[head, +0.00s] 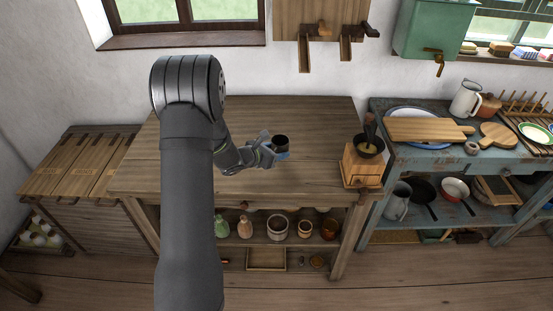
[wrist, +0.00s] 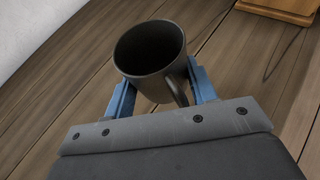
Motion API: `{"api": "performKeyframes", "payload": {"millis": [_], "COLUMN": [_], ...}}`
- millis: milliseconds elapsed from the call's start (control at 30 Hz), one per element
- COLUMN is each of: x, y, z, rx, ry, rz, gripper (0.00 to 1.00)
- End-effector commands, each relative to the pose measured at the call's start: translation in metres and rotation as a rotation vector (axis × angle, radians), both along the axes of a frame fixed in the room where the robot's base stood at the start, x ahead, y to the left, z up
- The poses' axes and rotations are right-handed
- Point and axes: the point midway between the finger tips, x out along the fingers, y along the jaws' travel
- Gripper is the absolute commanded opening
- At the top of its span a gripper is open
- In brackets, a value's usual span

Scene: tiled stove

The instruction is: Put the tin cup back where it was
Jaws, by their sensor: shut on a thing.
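The tin cup (wrist: 150,55) is dark grey with a handle. In the wrist view it sits between the blue fingers of my gripper (wrist: 162,88), its mouth up and a little tilted in the picture. In the head view the cup (head: 281,141) is over the middle of the wooden table (head: 200,130), and my gripper (head: 279,150) is shut on it. I cannot tell whether the cup's base touches the tabletop.
A wooden coffee grinder (head: 361,166) stands at the table's right end. A blue-grey cabinet (head: 400,170) with a cutting board (head: 425,129) and a white jug (head: 466,98) is to the right. Jars (head: 277,228) stand on the shelf below. The tabletop around the cup is clear.

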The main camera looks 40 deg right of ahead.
Motion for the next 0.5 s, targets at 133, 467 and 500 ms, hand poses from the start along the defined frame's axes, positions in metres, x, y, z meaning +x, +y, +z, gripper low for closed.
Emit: {"api": "performKeyframes", "payload": {"millis": [133, 467, 500], "x": [0.0, 0.0, 0.0], "y": [0.0, 0.0, 0.0], "z": [-0.017, -0.038, -0.038], "rx": [0.003, 0.0, 0.0], "ry": [0.003, 0.0, 0.0], "rz": [0.0, 0.0, 0.0], "gripper": [0.28, 0.28, 0.28]}}
